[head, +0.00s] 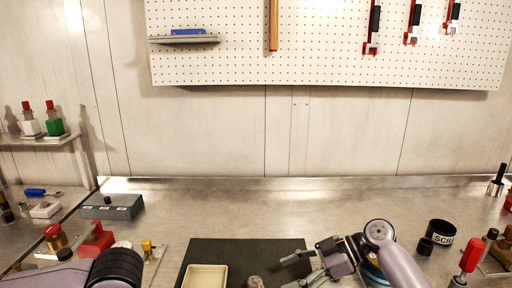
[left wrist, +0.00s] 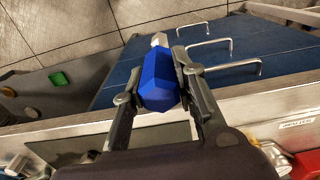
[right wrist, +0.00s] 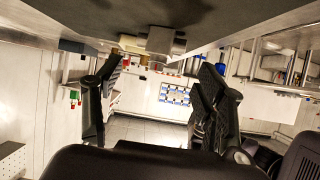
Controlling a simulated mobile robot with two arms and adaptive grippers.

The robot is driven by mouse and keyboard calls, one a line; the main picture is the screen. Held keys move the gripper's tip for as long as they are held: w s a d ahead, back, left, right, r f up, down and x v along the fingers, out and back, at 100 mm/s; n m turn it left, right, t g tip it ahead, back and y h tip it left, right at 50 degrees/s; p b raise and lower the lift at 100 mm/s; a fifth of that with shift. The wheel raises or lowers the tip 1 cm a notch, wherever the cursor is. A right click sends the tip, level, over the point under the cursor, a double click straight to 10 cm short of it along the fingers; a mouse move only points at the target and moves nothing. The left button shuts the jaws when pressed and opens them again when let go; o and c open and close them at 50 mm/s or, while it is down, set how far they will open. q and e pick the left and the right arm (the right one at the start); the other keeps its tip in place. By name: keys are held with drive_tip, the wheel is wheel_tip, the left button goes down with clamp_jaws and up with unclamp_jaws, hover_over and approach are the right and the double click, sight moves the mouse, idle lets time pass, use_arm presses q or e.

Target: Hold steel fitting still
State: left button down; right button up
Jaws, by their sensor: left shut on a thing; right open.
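The steel fitting (head: 255,282) is a small grey piece on the dark mat (head: 240,250), cut off by the bottom edge of the head view. In the right wrist view a grey block that looks like it (right wrist: 160,40) appears at the top against the dark mat, ahead of the fingers. My right gripper (head: 287,272) is open and empty, just right of the fitting and apart from it; its spread fingers show in the right wrist view (right wrist: 155,85). My left gripper (left wrist: 150,75) is shut on a blue faceted handle (left wrist: 158,80) with a pale metal tip.
A cream tray (head: 205,275) lies left of the fitting. A grey box (head: 113,207), a red block (head: 96,240) and a brass piece with a red top (head: 54,236) stand at left. A black cup (head: 441,233) and a red-handled clamp (head: 471,255) stand at right.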

sight(260, 284)
use_arm(q)
wheel_tip(260, 284, down, 2)
drive_tip(key=shift+f+b, duration=0.1)
drive_tip(key=shift+b, duration=0.95)
use_arm(e)
drive_tip(key=x, duration=0.7)
drive_tip(key=shift+a+f, duration=0.1)
drive_tip(key=shift+f, duration=0.05)
use_arm(q)
drive_tip(key=shift+s+f, duration=0.1)
drive_tip(key=shift+f, duration=0.05)
use_arm(e)
drive_tip(key=shift+s+a+f, duration=0.15)
drive_tip(key=shift+a, duration=0.3)
drive_tip(key=shift+a+f, duration=0.15)
drive_tip(key=shift+a, duration=0.05)
drive_tip(key=c, duration=1.2)
drive_tip(key=shift+c, duration=0.2)
drive_tip(key=o, duration=1.4)
drive_tip(key=shift+c, duration=0.4)
